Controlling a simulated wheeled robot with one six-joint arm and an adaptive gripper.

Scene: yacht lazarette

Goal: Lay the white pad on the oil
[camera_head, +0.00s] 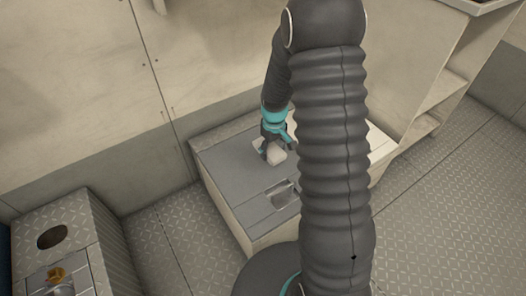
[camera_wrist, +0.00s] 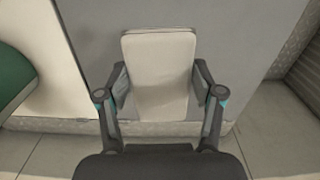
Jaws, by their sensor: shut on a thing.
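My gripper (camera_head: 272,150) is over the grey top of the low bench and shut on the white pad (camera_head: 277,155). In the wrist view the off-white, rounded rectangular pad (camera_wrist: 158,75) sits between the two fingers of my gripper (camera_wrist: 159,88), one at each long side. I cannot tell whether the pad touches the bench top. A dark brown oval patch (camera_head: 52,237) shows on the box top at the lower left; I cannot tell whether it is the oil or an opening.
The grey bench top (camera_head: 230,165) carries a metal fitting (camera_head: 283,194) in front of my gripper. A yellow-brown item (camera_head: 56,274) is on the lower-left box. Tread-plate floor (camera_head: 175,235) lies clear between box and bench. Shelves (camera_head: 440,100) stand at the right.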

